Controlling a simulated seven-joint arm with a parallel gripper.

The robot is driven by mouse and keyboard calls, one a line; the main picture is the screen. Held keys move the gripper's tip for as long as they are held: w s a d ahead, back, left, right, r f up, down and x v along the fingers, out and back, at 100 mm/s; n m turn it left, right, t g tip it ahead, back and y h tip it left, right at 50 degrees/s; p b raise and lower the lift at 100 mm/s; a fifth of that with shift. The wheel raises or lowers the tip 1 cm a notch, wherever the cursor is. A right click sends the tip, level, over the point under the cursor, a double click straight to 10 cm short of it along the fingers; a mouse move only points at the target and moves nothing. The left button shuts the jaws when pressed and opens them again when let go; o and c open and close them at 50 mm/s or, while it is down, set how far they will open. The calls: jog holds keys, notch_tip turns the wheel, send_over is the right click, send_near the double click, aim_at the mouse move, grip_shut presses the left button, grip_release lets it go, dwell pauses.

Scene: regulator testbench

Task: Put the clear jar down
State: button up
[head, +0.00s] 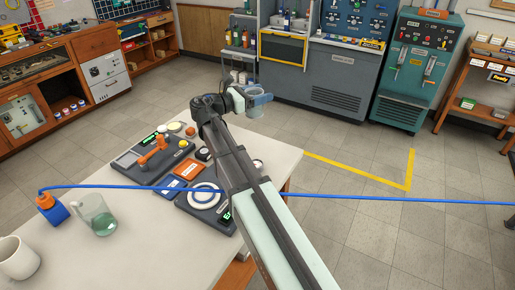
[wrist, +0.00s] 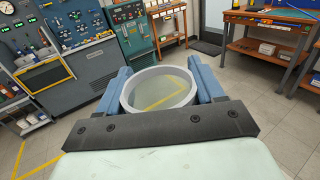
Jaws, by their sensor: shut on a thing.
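The clear jar (head: 255,112) is between the blue fingers of my gripper (head: 254,98), held up in the air. In the head view it appears beyond the far right corner of the white table (head: 140,255), with floor behind it. In the wrist view the jar's round pale rim (wrist: 158,73) faces the camera, with a blue finger on each side. I see floor and a yellow line through it, and it looks empty. My gripper is shut on the jar. My arm hides part of the table.
A blue cable (head: 130,187) stretches across the view. The table's front middle is clear.

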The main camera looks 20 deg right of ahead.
jog(key=shift+d+f, duration=0.2)
jog(key=shift+f, duration=2.3)
jog(key=shift+d+f, duration=0.15)
jog(key=shift+f, duration=2.4)
jog(key=shift+d+f, duration=0.2)
jog(key=shift+f, duration=2.3)
jog(key=shift+f, duration=0.15)
jog(key=o, duration=1.2)
jog(key=shift+g, duration=0.3)
jog(key=v, duration=1.2)
